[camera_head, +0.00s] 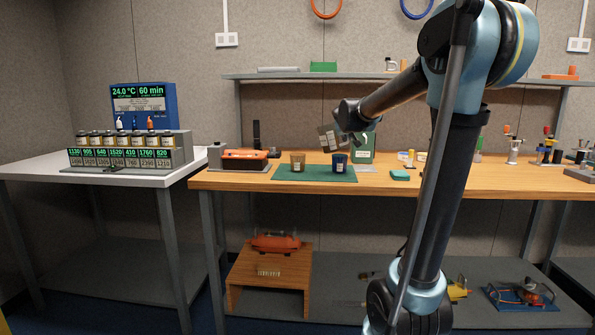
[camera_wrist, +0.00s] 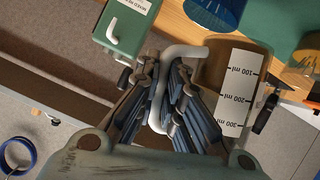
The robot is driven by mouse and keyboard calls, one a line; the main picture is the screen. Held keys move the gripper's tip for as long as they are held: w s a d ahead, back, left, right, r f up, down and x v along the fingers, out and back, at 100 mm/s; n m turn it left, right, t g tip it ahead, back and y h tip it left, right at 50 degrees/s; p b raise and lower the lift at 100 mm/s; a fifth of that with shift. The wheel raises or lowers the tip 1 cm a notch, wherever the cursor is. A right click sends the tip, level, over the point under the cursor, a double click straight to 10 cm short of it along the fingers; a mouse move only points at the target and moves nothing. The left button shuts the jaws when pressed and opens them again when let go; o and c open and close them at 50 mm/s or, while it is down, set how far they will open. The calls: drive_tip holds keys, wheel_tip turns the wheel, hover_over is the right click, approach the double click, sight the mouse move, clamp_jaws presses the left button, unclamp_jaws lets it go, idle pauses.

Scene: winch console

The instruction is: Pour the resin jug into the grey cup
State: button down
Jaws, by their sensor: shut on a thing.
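My gripper (camera_head: 350,136) is shut on the handle of a brownish see-through jug (camera_head: 328,138), held tilted above the bench. In the wrist view, the pale handle sits between the fingers (camera_wrist: 163,95). The jug (camera_wrist: 208,76) has a white ml scale there; I cannot tell its fill level. A tan cup (camera_head: 297,163) and a dark blue cup (camera_head: 340,164) stand upright on a green mat (camera_head: 300,177). The jug is above and near the blue cup, apart from it. Neither cup looks plainly grey. The wrist view partly shows the blue cup (camera_wrist: 214,10) and an amber-looking cup (camera_wrist: 305,62).
A green container (camera_head: 364,150) stands just behind and right of the blue cup. An orange device (camera_head: 244,160) is left of the mat, and a teal block (camera_head: 400,175) is right. A shelf (camera_head: 290,76) runs above the bench (camera_head: 230,182).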

drive_tip(key=shift+s+d+f+m+y+b, duration=0.1)
drive_tip(key=shift+d+f+m+y+b, duration=0.25)
drive_tip(key=shift+d+f+m+b, duration=0.4)
drive_tip(key=shift+s+d+f+m+y+b, duration=0.1)
drive_tip(key=shift+f+m+y+b, duration=0.2)
drive_tip(key=shift+f+b, duration=0.45)
wheel_tip(320, 180, up, 6)
drive_tip(key=shift+r+t+b, duration=0.15)
drive_tip(key=shift+t+b, duration=0.15)
drive_tip(key=shift+b, duration=0.05)
